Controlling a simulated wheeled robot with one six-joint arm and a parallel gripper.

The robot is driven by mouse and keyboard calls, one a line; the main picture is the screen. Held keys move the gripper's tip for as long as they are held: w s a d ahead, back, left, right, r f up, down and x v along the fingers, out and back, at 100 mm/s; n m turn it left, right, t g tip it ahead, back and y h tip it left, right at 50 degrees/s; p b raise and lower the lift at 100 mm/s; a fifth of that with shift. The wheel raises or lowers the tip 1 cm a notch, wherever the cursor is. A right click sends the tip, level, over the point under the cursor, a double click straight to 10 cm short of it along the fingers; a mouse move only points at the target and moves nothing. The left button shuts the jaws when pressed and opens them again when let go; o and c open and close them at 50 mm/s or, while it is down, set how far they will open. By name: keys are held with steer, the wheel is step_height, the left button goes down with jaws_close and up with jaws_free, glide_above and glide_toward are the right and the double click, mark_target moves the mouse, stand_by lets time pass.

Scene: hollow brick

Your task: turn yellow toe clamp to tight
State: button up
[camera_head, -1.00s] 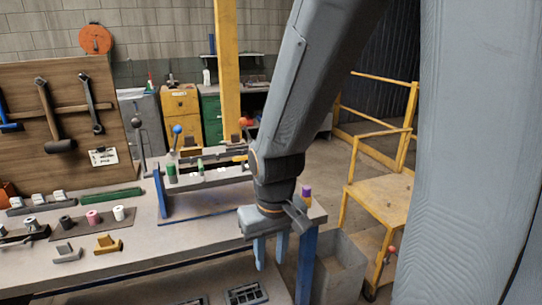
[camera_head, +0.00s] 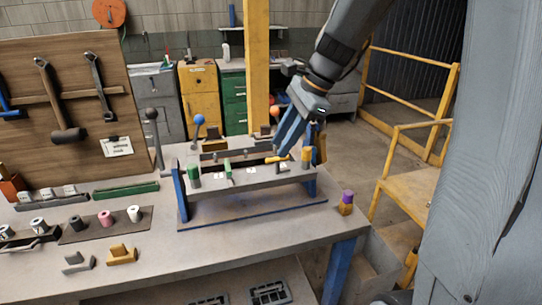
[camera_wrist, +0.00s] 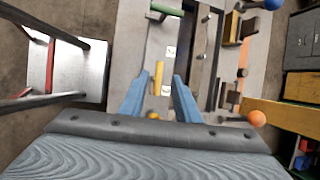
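The yellow toe clamp (camera_head: 277,159) is a slim yellow bar on the front rail of the blue-ended fixture (camera_head: 255,182). In the head view it lies roughly along the rail. In the wrist view the yellow bar (camera_wrist: 158,75) points away from me, between and beyond my fingers. My gripper (camera_head: 286,142) has blue fingers and hangs over the right part of the fixture, just above the clamp. In the wrist view the gripper (camera_wrist: 160,80) is open, with a gap on both sides of the bar. I cannot tell the exact height gap.
A yellow-topped post (camera_head: 306,156) is close on the right. Blue (camera_head: 199,120) and orange (camera_head: 275,111) ball knobs rise behind. A purple-topped piece (camera_head: 346,198) stands near the table's right corner.

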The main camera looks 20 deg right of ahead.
mark_target(272, 160)
steer(key=p+x, duration=0.1)
steer(key=x, duration=0.5)
steer(key=shift+a+f, duration=0.2)
steer(key=shift+f, duration=0.2)
jaws_close()
